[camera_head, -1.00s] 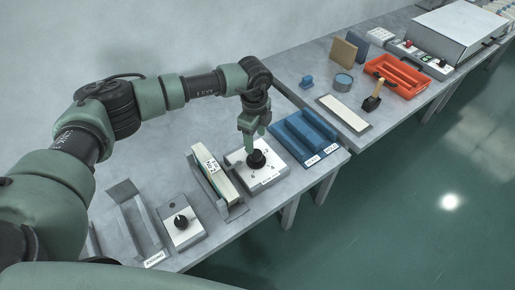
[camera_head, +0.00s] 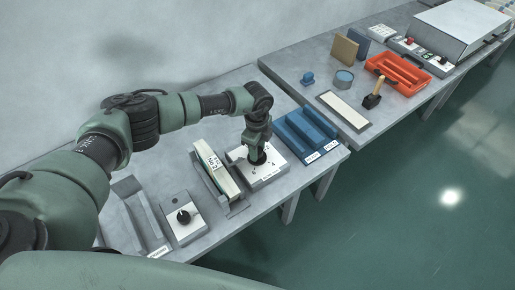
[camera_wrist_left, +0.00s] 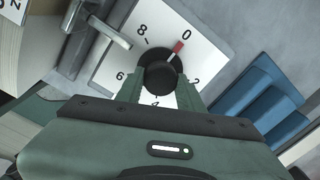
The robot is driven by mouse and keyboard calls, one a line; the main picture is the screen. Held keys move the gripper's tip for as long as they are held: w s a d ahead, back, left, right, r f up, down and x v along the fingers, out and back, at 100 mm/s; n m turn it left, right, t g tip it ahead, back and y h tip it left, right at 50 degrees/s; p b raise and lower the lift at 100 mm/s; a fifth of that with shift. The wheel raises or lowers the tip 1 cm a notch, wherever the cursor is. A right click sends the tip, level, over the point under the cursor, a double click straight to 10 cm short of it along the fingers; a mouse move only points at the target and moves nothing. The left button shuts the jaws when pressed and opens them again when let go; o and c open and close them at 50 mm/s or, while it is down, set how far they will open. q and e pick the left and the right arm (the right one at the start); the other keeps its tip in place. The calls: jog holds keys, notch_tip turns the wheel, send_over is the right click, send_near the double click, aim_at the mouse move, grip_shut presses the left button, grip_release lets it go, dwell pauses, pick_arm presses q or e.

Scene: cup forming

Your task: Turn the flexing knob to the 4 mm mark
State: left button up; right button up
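The flexing knob (camera_wrist_left: 160,75) is a round black knob on a white dial plate (camera_wrist_left: 125,45) marked 0, 2, 4, 6, 8. Its red pointer is at the 0 mark. The 4 mark is mostly hidden behind my gripper in the wrist view. In the head view the knob box (camera_head: 264,179) stands on the near table. My left gripper (camera_head: 257,157) points down at the knob. In the wrist view the left gripper's fingers (camera_wrist_left: 161,92) are apart, one on each side of the knob. Whether they touch it is unclear. My right gripper is not in view.
A metal holder with an upright labelled block (camera_head: 217,170) stands close left of the knob box. A blue stepped block (camera_head: 307,136) stands close right. Another black-knob box (camera_head: 183,217) is further left. The far table holds a red tray (camera_head: 398,73) and a mallet (camera_head: 374,95).

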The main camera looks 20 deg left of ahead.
pick_arm(q)
grip_shut()
jog(key=shift+m, duration=0.3)
